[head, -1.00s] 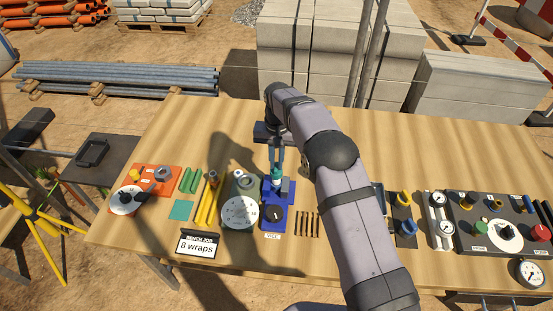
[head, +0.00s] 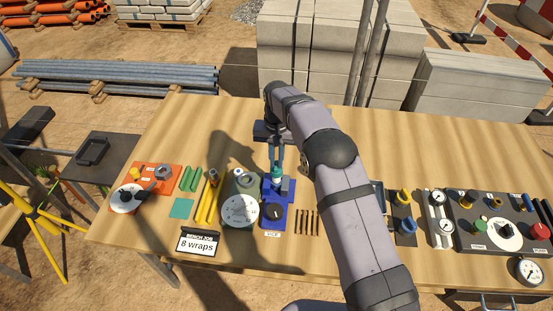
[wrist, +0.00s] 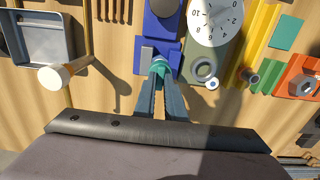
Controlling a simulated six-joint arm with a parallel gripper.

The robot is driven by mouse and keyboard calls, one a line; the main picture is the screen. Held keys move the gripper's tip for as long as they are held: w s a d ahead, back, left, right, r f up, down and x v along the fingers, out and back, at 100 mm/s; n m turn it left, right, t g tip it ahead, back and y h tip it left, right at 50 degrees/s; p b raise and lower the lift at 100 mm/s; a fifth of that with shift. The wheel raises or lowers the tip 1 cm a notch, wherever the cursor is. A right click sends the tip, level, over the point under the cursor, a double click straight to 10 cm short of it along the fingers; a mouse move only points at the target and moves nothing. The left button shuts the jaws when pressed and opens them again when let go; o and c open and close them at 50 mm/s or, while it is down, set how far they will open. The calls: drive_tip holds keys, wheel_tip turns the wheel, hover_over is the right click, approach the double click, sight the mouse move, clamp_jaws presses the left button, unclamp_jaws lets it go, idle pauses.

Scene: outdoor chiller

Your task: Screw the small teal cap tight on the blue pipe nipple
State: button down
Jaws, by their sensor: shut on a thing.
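My gripper (head: 275,171) points down over the blue vice (head: 273,215) in the middle of the bench. It is shut on the small teal cap (wrist: 159,67), which sits between the fingertips at the vice jaws. The cap (head: 277,180) also shows as a small teal spot in the head view. The blue pipe nipple cannot be made out apart from the vice and cap; it seems hidden under the cap. Whether the threads are engaged cannot be seen.
A sign reading "8 wraps" (head: 198,243) stands at the front. A gauge panel (head: 497,222) is at right.

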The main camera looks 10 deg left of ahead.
drive_tip(key=shift+f+b, duration=0.7)
drive_tip(key=shift+f, duration=0.5)
drive_tip(key=m, duration=0.6)
drive_tip(key=shift+m, duration=0.3)
drive_tip(key=shift+f+m, duration=0.1)
drive_tip(key=shift+m, duration=0.6)
drive_tip(key=shift+s, duration=0.1)
